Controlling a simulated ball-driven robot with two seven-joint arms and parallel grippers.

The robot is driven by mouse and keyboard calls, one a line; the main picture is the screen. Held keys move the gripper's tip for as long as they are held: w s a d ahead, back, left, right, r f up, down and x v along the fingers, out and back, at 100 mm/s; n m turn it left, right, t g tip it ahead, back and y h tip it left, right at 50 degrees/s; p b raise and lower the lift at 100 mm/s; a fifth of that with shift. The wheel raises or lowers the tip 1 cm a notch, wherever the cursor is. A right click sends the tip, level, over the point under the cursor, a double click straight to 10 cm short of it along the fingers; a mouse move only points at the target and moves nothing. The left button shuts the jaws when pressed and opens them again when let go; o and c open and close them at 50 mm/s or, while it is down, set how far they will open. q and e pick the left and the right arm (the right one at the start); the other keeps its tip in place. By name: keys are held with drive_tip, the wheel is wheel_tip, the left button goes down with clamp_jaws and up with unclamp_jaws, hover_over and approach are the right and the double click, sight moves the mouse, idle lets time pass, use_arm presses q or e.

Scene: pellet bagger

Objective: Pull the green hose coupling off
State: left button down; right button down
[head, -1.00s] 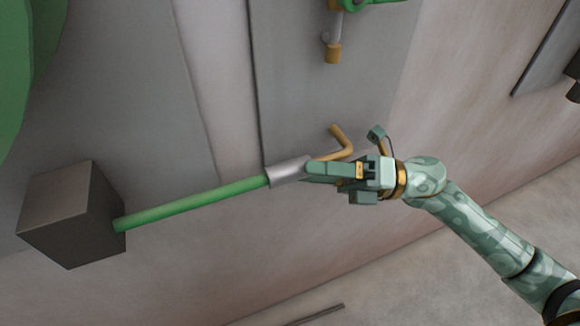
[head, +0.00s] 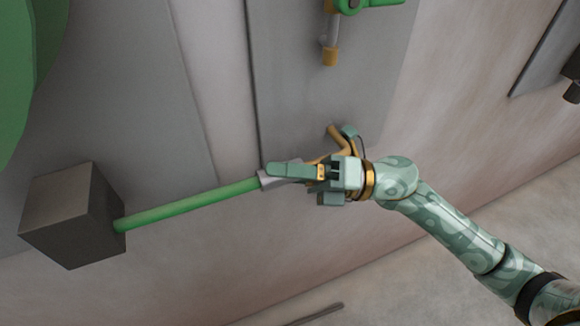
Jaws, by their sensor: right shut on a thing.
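The green hose (head: 190,204) runs from a dark box up and right to a silver sleeve (head: 264,181), the metal end of the hose coupling. My right gripper (head: 283,171) is shut on this coupling, with a green finger lying along the sleeve and covering much of it. A bent brass pipe (head: 336,137) rises just behind the gripper. The gripper hides where the pipe and sleeve meet, so I cannot tell whether they are joined. My left gripper is out of view.
The dark box (head: 72,215) stands at the lower left. A grey panel (head: 300,80) is behind the pipe. A green and brass valve fitting (head: 331,45) hangs at the top. A large green rounded body (head: 25,70) fills the upper left. Space below the hose looks clear.

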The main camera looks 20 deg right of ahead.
sight(258, 181)
drive_tip(key=a+p, duration=0.1)
drive_tip(key=a, duration=0.2)
drive_tip(key=shift+s+a, duration=0.1)
drive_tip(key=shift+a, duration=0.3)
drive_tip(key=c, duration=1.2)
unclamp_jaws()
drive_tip(key=shift+c, duration=0.2)
drive_tip(key=shift+o, duration=0.9)
drive_tip(key=shift+a, duration=0.15)
drive_tip(key=v, duration=1.6)
drive_tip(key=shift+d, duration=0.25)
